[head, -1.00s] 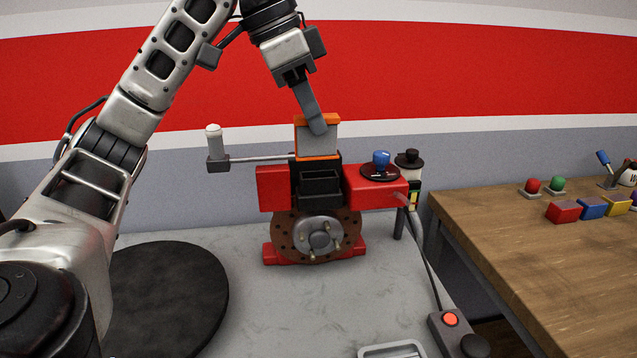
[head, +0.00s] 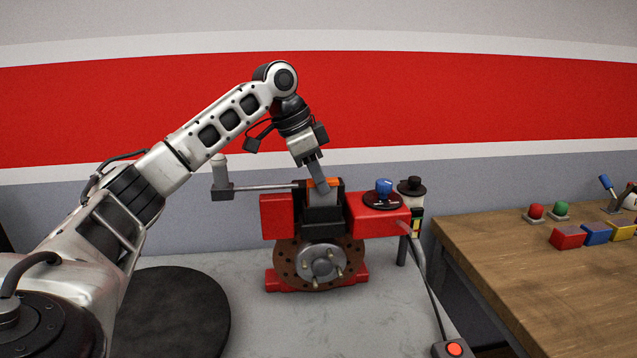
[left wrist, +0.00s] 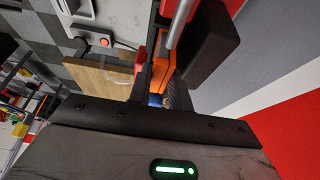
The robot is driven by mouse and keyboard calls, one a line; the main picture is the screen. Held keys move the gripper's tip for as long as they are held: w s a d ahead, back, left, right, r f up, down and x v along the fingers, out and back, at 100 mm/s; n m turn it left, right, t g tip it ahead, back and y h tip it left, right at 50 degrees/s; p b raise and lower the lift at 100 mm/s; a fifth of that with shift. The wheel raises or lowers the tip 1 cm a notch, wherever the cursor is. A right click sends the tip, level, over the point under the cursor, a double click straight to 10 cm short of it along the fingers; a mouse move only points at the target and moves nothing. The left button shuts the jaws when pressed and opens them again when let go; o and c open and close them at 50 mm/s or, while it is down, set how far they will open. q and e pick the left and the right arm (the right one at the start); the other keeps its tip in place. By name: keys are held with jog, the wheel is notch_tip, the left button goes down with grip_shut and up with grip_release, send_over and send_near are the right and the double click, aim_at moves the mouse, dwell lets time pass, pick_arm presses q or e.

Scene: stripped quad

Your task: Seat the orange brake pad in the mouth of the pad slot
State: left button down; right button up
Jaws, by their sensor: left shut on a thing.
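The orange brake pad (head: 331,183), with a grey face, stands upright at the top of the red caliper. The black pad slot (head: 321,219) lies between the caliper's two red blocks, and the pad's lower part is hidden in or behind its front wall. How deep it sits I cannot tell. My left gripper (head: 320,186) is shut on the pad's upper part, reaching down from above with a slight tilt. In the left wrist view the orange pad (left wrist: 158,58) shows between the dark fingers. My right gripper is not in view.
A rod with a pale-grey knob (head: 220,170) reaches the slot from the left. A blue knob (head: 384,188) and a black-capped post (head: 410,187) stand to the right. The brake disc (head: 318,264) is below. A dark round mat (head: 175,315) lies front left; a wooden bench (head: 520,265) is right.

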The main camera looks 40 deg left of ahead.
pick_arm(q)
jog(key=shift+s+f, duration=0.1)
jog(key=shift+f, duration=0.75)
jog(key=shift+f, duration=0.15)
jog(key=c, duration=1.3)
grip_release()
jog(key=v, duration=1.2)
jog(key=shift+r, duration=0.2)
